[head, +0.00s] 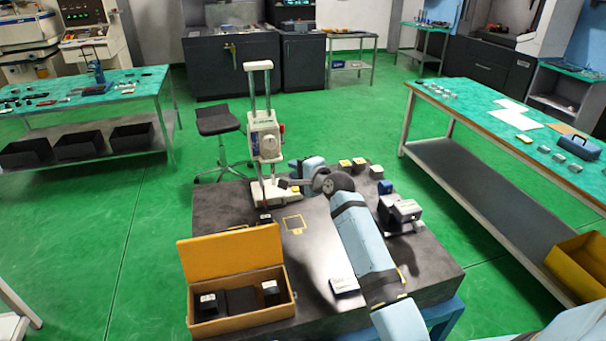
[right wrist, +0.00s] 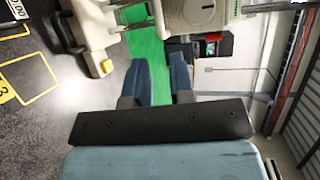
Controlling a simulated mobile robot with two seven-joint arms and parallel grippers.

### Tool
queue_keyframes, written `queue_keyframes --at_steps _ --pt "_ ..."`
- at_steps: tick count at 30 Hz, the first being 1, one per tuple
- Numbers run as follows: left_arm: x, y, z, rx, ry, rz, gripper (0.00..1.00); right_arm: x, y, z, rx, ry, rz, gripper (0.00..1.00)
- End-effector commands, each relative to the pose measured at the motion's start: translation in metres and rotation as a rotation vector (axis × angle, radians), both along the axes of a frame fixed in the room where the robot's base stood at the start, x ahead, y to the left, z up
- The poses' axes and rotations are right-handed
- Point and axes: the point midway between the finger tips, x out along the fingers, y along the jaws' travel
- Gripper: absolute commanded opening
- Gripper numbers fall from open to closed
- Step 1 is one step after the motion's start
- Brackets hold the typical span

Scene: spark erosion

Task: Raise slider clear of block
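A height gauge with two upright columns stands on the dark table, and its pale slider (head: 265,138) with a round dial sits partway up. The slider also shows at the top of the right wrist view (right wrist: 205,12). A small dark block (head: 265,219) with a pale label stands in front of the gauge's base (head: 275,191). I cannot tell whether the slider touches it. My right gripper (head: 292,168) is just right of the gauge, below the slider. In the right wrist view its two blue fingers (right wrist: 158,72) are apart with only green floor between them. My left gripper is not in view.
An open wooden box (head: 240,318) with dark blocks stands at the table's front left. A grey device (head: 402,212) and several small yellow-topped blocks (head: 359,163) are on the right. A small labelled block (head: 345,287) lies beside my right arm. A stool (head: 217,122) stands behind.

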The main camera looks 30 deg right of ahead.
Motion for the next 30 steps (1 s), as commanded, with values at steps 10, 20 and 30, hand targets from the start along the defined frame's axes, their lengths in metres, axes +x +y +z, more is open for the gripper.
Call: queue_keyframes --at_steps 10,20,30 --pt "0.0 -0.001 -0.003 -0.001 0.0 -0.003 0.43 -0.03 -0.004 0.006 0.001 0.0 0.0 0.22" --pt "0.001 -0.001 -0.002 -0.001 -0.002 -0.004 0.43 -0.03 -0.004 0.006 0.001 0.0 0.0 0.22" --pt "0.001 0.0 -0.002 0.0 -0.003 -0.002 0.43 -0.066 0.014 -0.027 -0.18 0.084 0.073 0.22"
